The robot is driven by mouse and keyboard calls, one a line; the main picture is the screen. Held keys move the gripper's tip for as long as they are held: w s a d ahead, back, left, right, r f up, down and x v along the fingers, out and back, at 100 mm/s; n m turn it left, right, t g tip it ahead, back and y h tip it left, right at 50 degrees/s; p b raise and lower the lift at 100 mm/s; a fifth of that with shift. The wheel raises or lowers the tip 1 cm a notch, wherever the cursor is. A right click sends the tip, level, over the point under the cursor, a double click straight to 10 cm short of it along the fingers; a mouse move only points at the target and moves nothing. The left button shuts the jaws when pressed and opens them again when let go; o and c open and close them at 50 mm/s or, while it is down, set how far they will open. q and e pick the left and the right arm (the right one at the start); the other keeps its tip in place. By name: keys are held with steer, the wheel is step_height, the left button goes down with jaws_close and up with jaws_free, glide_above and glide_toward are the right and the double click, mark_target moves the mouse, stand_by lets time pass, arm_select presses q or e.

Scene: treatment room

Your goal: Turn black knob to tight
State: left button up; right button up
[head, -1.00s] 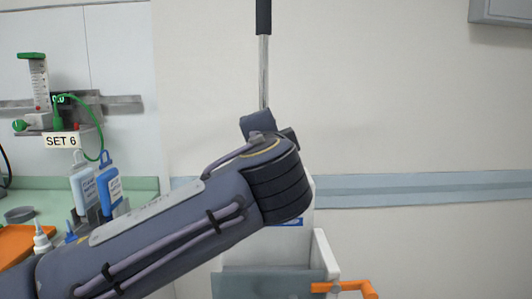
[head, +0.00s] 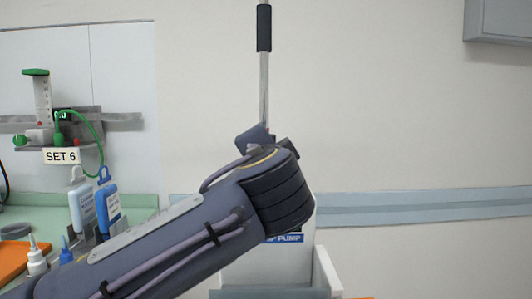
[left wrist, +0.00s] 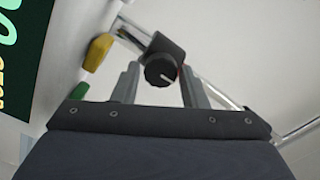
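In the left wrist view, the black knob (left wrist: 159,71) is round with a short white line on its face, pointing to the right. It is on a black block (left wrist: 167,45) clamped at a metal pole. My left gripper (left wrist: 160,72) is open, one finger on each side of the knob. A small gap seems to show on both sides; contact is not clear. In the head view, my left arm reaches in front of the silver pole (head: 264,88), and I cannot make out the knob or fingertips there. My right gripper is not in view.
A white pump unit (head: 262,262) with a blue label stands behind my arm. At left, a green counter (head: 138,202) holds several bottles, including a blue bottle (head: 109,208) near my arm. A yellow piece (left wrist: 98,52) lies left of the knob.

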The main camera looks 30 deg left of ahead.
arm_select(q)
steer(key=shift+o, duration=1.3)
steer(key=v, duration=0.8)
steer(key=shift+p, duration=0.45)
steer(key=shift+a, duration=0.1)
